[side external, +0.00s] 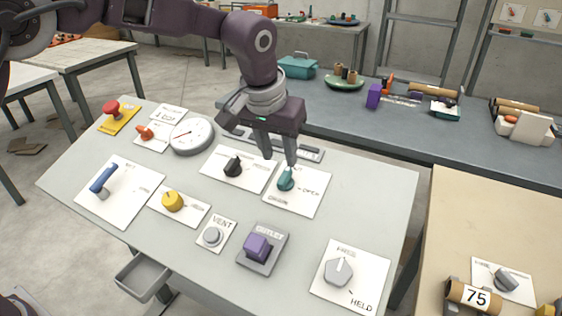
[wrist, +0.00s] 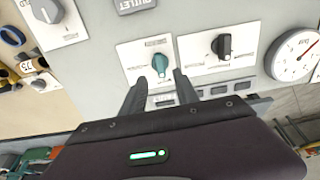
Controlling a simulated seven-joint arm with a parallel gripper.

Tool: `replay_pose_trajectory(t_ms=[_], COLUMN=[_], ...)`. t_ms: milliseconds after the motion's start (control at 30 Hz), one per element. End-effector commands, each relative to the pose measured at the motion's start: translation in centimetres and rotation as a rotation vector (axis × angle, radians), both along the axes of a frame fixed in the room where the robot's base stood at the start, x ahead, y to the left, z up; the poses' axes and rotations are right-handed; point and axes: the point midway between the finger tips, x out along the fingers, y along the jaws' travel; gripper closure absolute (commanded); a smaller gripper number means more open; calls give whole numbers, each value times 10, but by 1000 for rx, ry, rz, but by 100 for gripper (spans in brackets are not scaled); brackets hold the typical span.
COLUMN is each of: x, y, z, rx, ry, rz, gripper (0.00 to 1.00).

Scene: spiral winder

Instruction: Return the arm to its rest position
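My gripper (side external: 279,154) is over the slanted control panel (side external: 215,135), close to the teal knob (side external: 286,179) on its white card marked OPEN. In the wrist view, the two fingers of my gripper (wrist: 157,92) are spread apart with a gap between them. The teal knob (wrist: 160,64) shows just beyond the fingertips, and nothing is seen held. Whether a fingertip touches the knob cannot be told. The black knob (side external: 232,166) is to the left of my gripper in the side view.
The panel also bears a gauge (side external: 191,136), a red mushroom button (side external: 112,107), a blue lever (side external: 103,179), a yellow knob (side external: 172,201), a purple block (side external: 257,246) and a grey knob (side external: 338,270). A grey bench (side external: 440,135) with loose items stands behind. Open air lies above the panel.

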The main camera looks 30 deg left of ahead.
Motion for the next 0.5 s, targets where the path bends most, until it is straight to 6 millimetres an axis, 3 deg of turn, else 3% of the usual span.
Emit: replay_pose_trajectory(t_ms=[400, 500], x=[-1, -12], y=[1, 18], z=[1, 22], rx=[-1, -17], ry=[0, -6], rz=[1, 10], gripper=[64, 64])
